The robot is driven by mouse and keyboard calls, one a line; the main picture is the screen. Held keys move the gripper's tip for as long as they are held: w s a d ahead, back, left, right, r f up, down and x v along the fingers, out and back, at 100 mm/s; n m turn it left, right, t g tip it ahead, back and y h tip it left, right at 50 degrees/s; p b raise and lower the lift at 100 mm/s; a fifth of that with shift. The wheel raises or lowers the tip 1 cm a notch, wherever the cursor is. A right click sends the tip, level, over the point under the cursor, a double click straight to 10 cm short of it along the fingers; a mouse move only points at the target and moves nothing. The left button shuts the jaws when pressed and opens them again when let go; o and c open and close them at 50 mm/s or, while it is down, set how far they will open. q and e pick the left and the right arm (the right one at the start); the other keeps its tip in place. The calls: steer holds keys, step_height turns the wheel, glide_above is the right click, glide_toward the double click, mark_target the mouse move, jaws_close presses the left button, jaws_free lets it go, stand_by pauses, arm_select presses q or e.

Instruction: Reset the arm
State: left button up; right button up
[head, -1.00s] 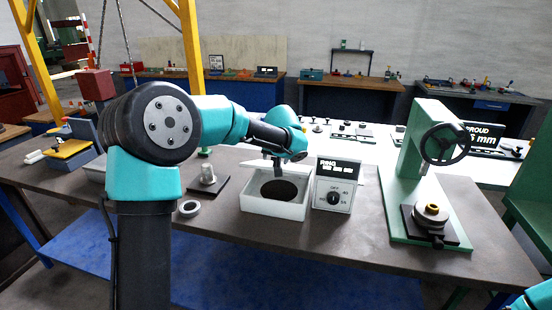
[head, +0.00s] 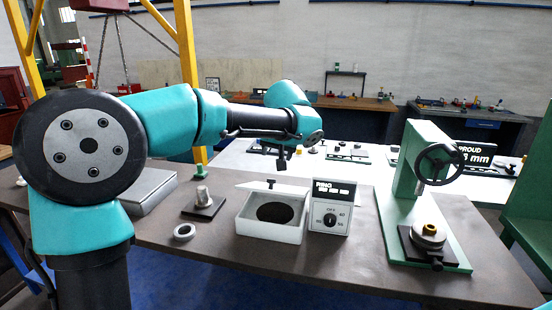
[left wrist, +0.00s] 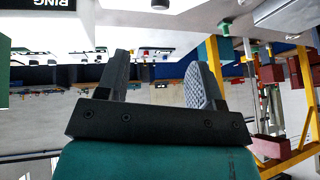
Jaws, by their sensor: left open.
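My left arm reaches in from the left in the head view. Its gripper (head: 282,160) hangs in the air above and behind the white box (head: 270,232), clear of it and small in the picture. In the left wrist view my left gripper (left wrist: 157,85) has its two fingers spread with nothing between them. My right gripper is not in view.
A dial box (head: 330,207) stands right of the white box. A green bender with a handwheel (head: 439,164) stands further right. A pale ring (head: 184,232) and a metal peg on a dark plate (head: 203,208) lie left. The brown table's (head: 330,262) front is clear.

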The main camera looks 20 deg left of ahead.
arm_select(q)
steer(key=shift+r, duration=0.1)
stand_by(0.4)
steer(key=s+d+f+m+g+h, duration=0.1)
steer(key=s+d+f+h, duration=0.2)
steer(key=f, duration=0.8)
steer(key=s+d+f+g+h, duration=0.15)
steer(key=s+f, duration=0.35)
steer(key=f, duration=0.6)
steer(key=s+d+f+m+h, duration=0.1)
steer(key=s+d+f+h, duration=0.3)
steer(key=f, duration=0.7)
steer(key=s+f, duration=0.5)
steer(key=f, duration=0.3)
steer(key=s+a+f+g, duration=0.1)
steer(key=s+f, duration=0.4)
steer(key=f, duration=0.3)
steer(key=s+f+y, duration=0.1)
steer(key=s+f, duration=0.4)
steer(key=f, duration=0.3)
steer(key=shift+a+n+g, duration=0.25)
steer(key=shift+n+g, duration=0.1)
steer(key=shift+n, duration=0.05)
